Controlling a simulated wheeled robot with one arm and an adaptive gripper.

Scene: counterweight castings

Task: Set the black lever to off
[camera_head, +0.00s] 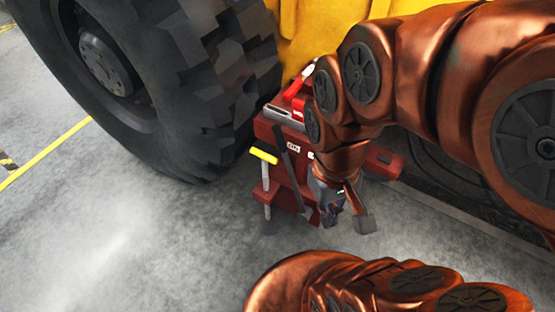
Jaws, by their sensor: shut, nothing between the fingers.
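The black lever (295,178) is a long dark bar on the front of a dark red box (272,180). It slants from upper left down to lower right, and its lower end hangs near the box's bottom edge. A small white label (293,149) sits beside its upper part; I cannot read it for sure. My gripper (331,214) is just right of the lever's lower end, pointing down in front of the box, shut and empty. Whether it touches the lever I cannot tell. My arm hides the right part of the box front.
A yellow-handled lever (263,156) stands out at the box's left. A red lever (299,82) is on top. A big black tyre (190,80) and yellow machine body (310,28) are behind. The grey floor (120,225) at front left is clear.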

